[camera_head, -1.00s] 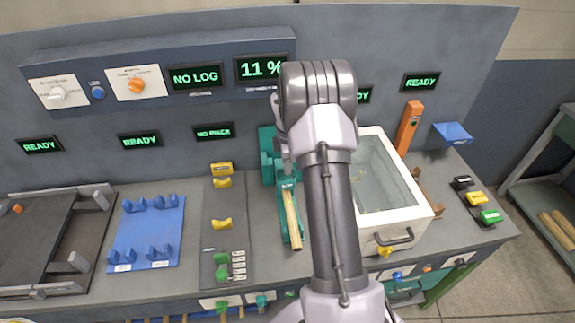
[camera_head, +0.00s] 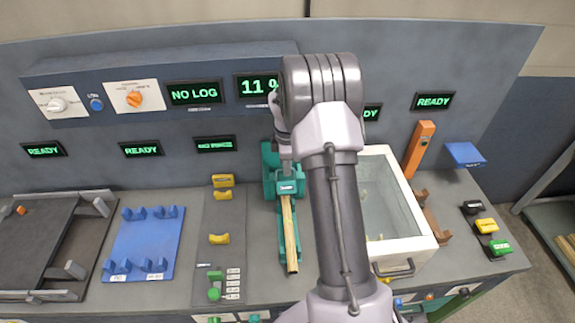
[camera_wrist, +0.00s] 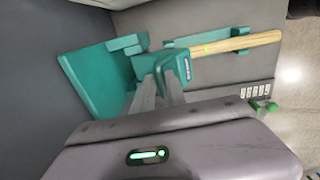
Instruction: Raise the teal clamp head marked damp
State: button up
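The teal clamp head (camera_head: 290,187) with a small white label sits at the back end of a teal cradle (camera_head: 283,255). Its label is too small to read. A pale wooden rod (camera_head: 290,235) lies along the cradle with its back end at the head. In the wrist view the head (camera_wrist: 178,66) is at the fingertips, with the rod (camera_wrist: 235,44) running off to the right. My gripper (camera_wrist: 165,84) has its two fingers close together with teal of the head between them. It appears shut on the head. My arm hides part of the cradle's right side.
Left are a grey panel with yellow rests (camera_head: 219,239), a blue rack (camera_head: 146,240) and a dark tray (camera_head: 35,245). A teal back plate (camera_wrist: 95,85) stands close beside the fingers.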

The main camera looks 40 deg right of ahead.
jog(key=shift+o, duration=1.3)
jog(key=shift+d, duration=0.1)
jog(key=shift+r, duration=0.25)
notch_tip(320, 180, up, 3)
jog(key=s+a, duration=0.3)
jog(key=s, duration=0.4)
jog(key=s+a+r, duration=0.1)
jog(key=s+a, duration=0.3)
jog(key=s, duration=0.3)
jog(key=shift+s+a+r+b, duration=0.15)
jog(key=shift+s+r+b, duration=0.1)
jog(key=shift+b, duration=0.1)
